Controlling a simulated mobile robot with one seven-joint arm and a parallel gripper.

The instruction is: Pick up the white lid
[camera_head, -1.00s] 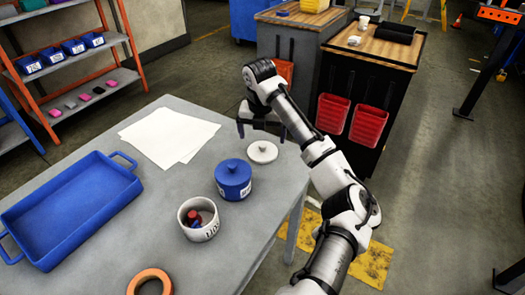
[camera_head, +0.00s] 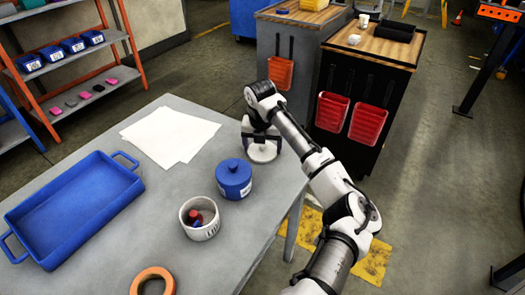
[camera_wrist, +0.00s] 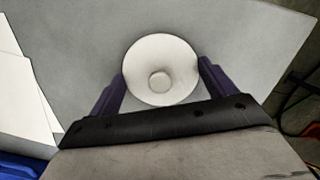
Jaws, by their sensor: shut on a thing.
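The white lid (camera_head: 263,152) is a round disc with a small knob, lying at the far right part of the grey table. In the wrist view the lid (camera_wrist: 160,70) sits between the two dark fingers. My gripper (camera_head: 262,143) is at the lid from above and is shut on it, with a finger at either side of its rim in the wrist view (camera_wrist: 160,82). The lid looks to be at the table's surface; I cannot tell whether it is lifted.
A blue lidded pot (camera_head: 233,179) stands close in front of the lid. A white pot (camera_head: 200,217) with small items inside, an orange ring (camera_head: 153,279), a blue tray (camera_head: 70,208) and white paper sheets (camera_head: 170,135) are also on the table (camera_head: 115,258).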

